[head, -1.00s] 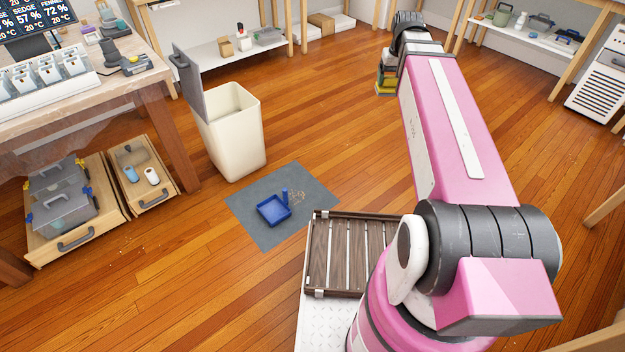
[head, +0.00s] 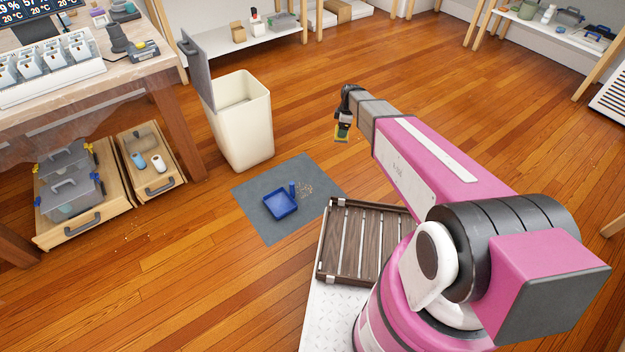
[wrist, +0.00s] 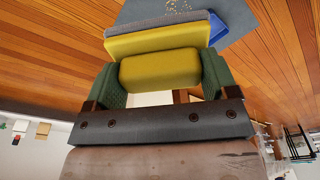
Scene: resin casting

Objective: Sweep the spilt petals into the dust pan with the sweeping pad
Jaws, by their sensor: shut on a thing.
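My gripper (head: 344,121) is out over the wooden floor, behind and to the right of the grey mat (head: 262,227). It is shut on the yellow and grey sweeping pad (head: 342,133), held above the floor. In the wrist view the pad's yellow block (wrist: 160,68) sits between the green fingers. The blue dust pan (head: 281,205) lies on the mat, its handle upright; part of it shows behind the pad in the wrist view (wrist: 218,28). The petals (head: 304,190) are a small pale scatter on the mat, right of the pan, also visible in the wrist view (wrist: 178,6).
A cream bin (head: 242,125) with its grey lid raised stands behind the mat. A workbench (head: 150,80) with open drawers (head: 152,170) below is at left. My slatted deck is near the mat's right edge. Open floor lies behind the mat and to the right.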

